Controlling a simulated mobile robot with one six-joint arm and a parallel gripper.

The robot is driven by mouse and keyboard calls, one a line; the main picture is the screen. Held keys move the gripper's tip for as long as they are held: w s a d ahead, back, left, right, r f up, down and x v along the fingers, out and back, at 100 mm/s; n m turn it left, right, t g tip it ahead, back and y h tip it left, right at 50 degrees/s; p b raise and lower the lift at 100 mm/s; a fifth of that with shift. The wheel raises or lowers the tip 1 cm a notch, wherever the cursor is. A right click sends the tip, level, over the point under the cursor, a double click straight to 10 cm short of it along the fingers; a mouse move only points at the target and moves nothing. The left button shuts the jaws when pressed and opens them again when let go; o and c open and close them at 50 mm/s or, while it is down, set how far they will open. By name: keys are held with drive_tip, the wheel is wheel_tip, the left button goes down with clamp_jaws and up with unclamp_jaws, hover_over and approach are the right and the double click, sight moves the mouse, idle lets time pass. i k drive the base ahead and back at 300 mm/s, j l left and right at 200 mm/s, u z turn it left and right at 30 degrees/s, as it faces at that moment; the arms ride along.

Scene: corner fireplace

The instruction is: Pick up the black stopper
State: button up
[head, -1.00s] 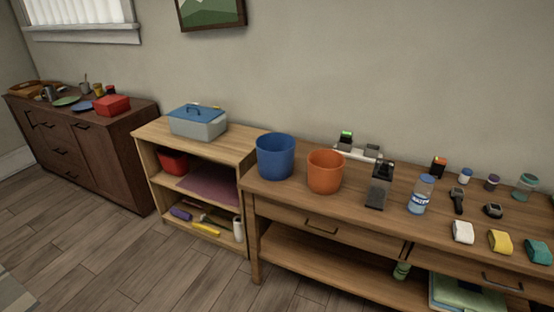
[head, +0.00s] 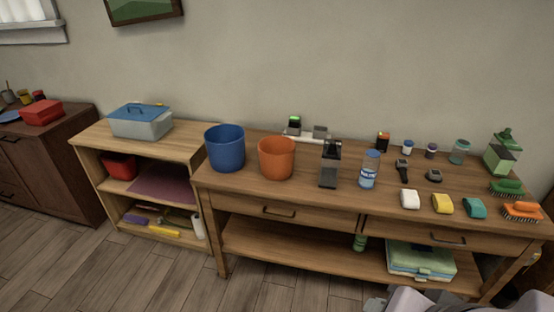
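A black, wedge-like thing (head: 329,176) stands on the long wooden table (head: 300,192), between the orange bucket and the water bottle. It may be the black stopper, but it is too small to tell for sure. A taller dark part (head: 332,149) rises at its back, and I cannot tell whether the two are one piece. My gripper is not in view. A pale grey shape at the bottom right edge may be part of my arm.
A blue bucket (head: 225,147), an orange bucket (head: 277,157) and a water bottle (head: 369,170) stand nearby. Watches, small jars, sponges and brushes (head: 521,211) fill the table's right side. A shelf (head: 90,140) adjoins on the left. Open floor lies in front.

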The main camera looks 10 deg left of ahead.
sight(332, 144)
drive_tip(key=i+j, duration=0.2)
drive_tip(key=i, duration=0.2)
drive_tip(key=i+j, duration=0.2)
drive_tip(key=i, duration=0.25)
drive_tip(key=i+j, duration=0.15)
drive_tip(key=i, duration=0.25)
drive_tip(key=i+j, duration=0.2)
drive_tip(key=i, duration=0.2)
